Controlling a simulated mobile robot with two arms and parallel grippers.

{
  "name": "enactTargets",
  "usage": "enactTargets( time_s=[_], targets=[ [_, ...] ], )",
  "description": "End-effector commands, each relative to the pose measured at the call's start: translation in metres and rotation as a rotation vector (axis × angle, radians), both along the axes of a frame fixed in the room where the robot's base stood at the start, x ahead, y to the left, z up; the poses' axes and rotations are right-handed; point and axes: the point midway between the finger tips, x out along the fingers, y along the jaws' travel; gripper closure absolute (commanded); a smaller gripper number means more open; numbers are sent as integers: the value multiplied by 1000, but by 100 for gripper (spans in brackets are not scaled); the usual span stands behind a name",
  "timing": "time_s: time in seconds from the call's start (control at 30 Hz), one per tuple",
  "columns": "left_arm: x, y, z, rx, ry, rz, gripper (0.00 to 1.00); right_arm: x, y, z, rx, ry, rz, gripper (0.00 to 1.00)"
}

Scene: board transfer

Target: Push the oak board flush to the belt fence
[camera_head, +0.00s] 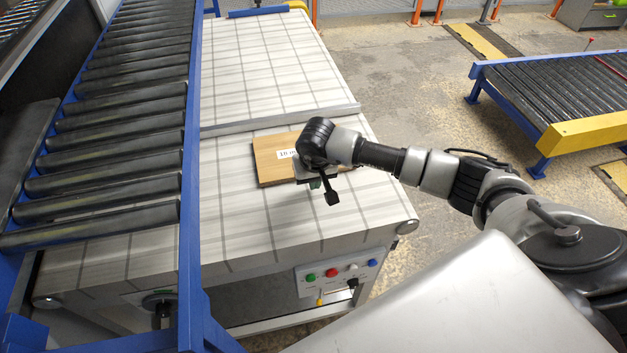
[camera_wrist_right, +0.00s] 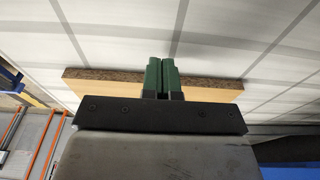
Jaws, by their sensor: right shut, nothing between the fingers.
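The oak board (camera_head: 270,162) lies flat on the belt (camera_head: 240,220), a white label on its top. The grey belt fence (camera_head: 235,127) crosses the belt just beyond the board's far edge. A narrow strip of belt seems to show between them. My right gripper (camera_head: 316,184) is low at the board's near right part, and the wrist hides that part. In the wrist view its green fingers (camera_wrist_right: 160,74) are together and empty, in front of the board's dark edge (camera_wrist_right: 110,77). I cannot tell whether they touch it. My left gripper is out of view.
A roller conveyor (camera_head: 120,130) with a blue rail (camera_head: 190,150) runs along the belt's left side. A control panel with coloured buttons (camera_head: 340,274) is on the near end. Another roller table (camera_head: 560,95) stands at the right. The belt in front of the board is clear.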

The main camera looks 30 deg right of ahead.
Motion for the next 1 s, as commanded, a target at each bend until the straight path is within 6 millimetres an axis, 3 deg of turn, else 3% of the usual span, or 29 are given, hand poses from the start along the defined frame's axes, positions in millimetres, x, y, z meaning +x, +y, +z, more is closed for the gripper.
enactTargets(
  time_s=[0.5,1.0],
  targets=[
    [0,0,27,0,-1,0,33,1,-1,54,-1,-4,0,100],
    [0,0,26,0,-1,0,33,1,0,55,1,-3,0,100]
  ],
)
